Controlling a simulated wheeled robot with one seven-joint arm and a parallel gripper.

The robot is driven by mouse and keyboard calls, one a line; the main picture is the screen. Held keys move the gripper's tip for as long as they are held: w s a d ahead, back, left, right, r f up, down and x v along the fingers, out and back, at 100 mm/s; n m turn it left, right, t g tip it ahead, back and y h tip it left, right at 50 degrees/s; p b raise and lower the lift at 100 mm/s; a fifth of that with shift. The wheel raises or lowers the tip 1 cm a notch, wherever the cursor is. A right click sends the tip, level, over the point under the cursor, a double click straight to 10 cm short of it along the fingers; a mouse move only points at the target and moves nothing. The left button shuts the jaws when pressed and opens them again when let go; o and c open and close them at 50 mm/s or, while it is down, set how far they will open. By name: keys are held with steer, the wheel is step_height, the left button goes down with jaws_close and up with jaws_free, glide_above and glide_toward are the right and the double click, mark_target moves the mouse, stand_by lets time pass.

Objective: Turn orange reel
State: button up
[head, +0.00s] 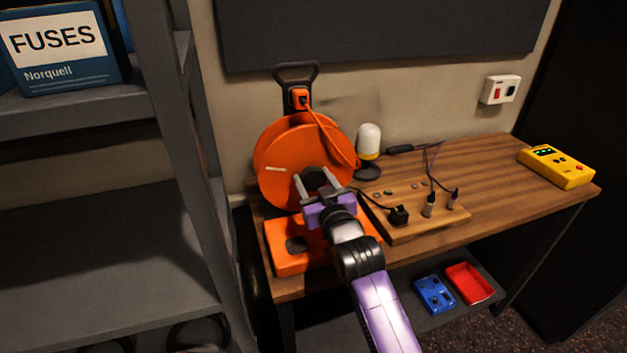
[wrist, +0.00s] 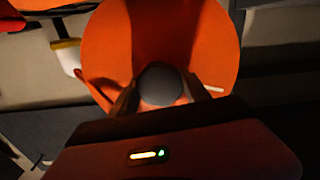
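The orange reel (head: 283,147) stands upright at the left end of the wooden desk, above an orange base (head: 288,262). A pale line marks the left of its face, and it also fills the wrist view (wrist: 205,45). A dark round hub (wrist: 160,86) sits at its centre. My gripper (head: 316,182) is at the reel's face, its fingers spread on either side of the hub. Contact between fingers and hub is not clear. My gripper hides part of the reel's lower face and base.
An orange plug (head: 299,98) and cable hang at the reel's top right. A white-topped lamp (head: 369,143) and a wooden board (head: 416,211) with plugs stand right of the reel. A grey shelf post (head: 180,130) is close on the left. The desk's right half is mostly clear.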

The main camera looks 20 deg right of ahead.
jaws_close()
steer(key=shift+m, duration=0.3)
steer(key=shift+a+m, duration=0.1)
steer(key=shift+m, duration=0.8)
steer(key=m, duration=0.4)
steer(key=shift+m+b, duration=0.3)
steer(key=shift+b, duration=0.05)
steer(key=m, duration=0.3)
steer(key=shift+m+p, duration=0.6)
steer(key=shift+m, duration=1.3)
steer(key=shift+m, duration=0.3)
steer(key=o, duration=0.7)
jaws_free()
